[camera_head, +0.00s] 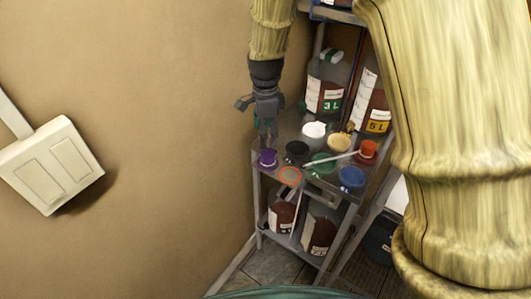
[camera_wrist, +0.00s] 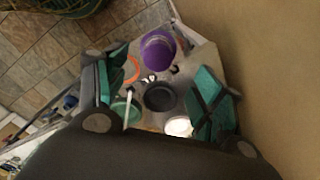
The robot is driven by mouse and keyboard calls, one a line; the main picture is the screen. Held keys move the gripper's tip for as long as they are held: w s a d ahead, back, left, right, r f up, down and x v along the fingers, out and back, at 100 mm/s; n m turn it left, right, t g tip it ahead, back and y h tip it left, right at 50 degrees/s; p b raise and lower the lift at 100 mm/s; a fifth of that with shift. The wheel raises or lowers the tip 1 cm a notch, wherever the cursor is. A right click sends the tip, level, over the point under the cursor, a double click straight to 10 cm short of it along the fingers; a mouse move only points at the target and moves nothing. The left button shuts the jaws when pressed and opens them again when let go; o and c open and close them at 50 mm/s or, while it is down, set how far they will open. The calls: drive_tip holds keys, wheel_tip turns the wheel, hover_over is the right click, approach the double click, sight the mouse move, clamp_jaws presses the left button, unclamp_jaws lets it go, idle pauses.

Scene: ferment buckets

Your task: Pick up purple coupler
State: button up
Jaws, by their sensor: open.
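The purple coupler (camera_head: 267,158) stands at the left corner of a metal shelf top (camera_head: 290,133) in the head view. In the wrist view the purple coupler (camera_wrist: 158,48) is at the top middle, beyond and between my finger pads. My gripper (camera_head: 266,138) points down over the shelf's left side, just above and behind the coupler. In the wrist view my gripper (camera_wrist: 158,98) is open with teal pads apart and nothing between them. I cannot tell the exact height gap to the coupler.
Close to the coupler are a black lid (camera_head: 297,148), an orange ring (camera_head: 289,176), a green lid (camera_head: 322,162) with a white stick, a white lid (camera_head: 314,130), a yellow lid (camera_head: 339,142), a red piece (camera_head: 367,151) and a blue lid (camera_head: 352,178). Labelled bottles (camera_head: 327,85) stand behind. A wall (camera_head: 150,100) borders the left.

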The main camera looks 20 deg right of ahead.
sight(268, 152)
drive_tip(key=f, duration=0.3)
drive_tip(key=shift+d+f+p, duration=0.1)
drive_tip(key=shift+d+p, duration=0.25)
drive_tip(key=shift+d, duration=0.05)
drive_tip(key=shift+w+f, duration=0.25)
drive_tip(key=shift+f, duration=0.1)
drive_tip(key=shift+s+f+p, duration=0.1)
drive_tip(key=shift+s+p, duration=0.2)
drive_tip(key=shift+s, duration=0.15)
wheel_tip(268, 152, down, 3)
drive_tip(key=shift+w+r+p, duration=0.15)
drive_tip(key=shift+r+p, duration=0.05)
drive_tip(key=shift+p, duration=0.6)
drive_tip(key=shift+f+p, duration=0.35)
drive_tip(key=shift+f, duration=0.9)
drive_tip(key=c, duration=1.2)
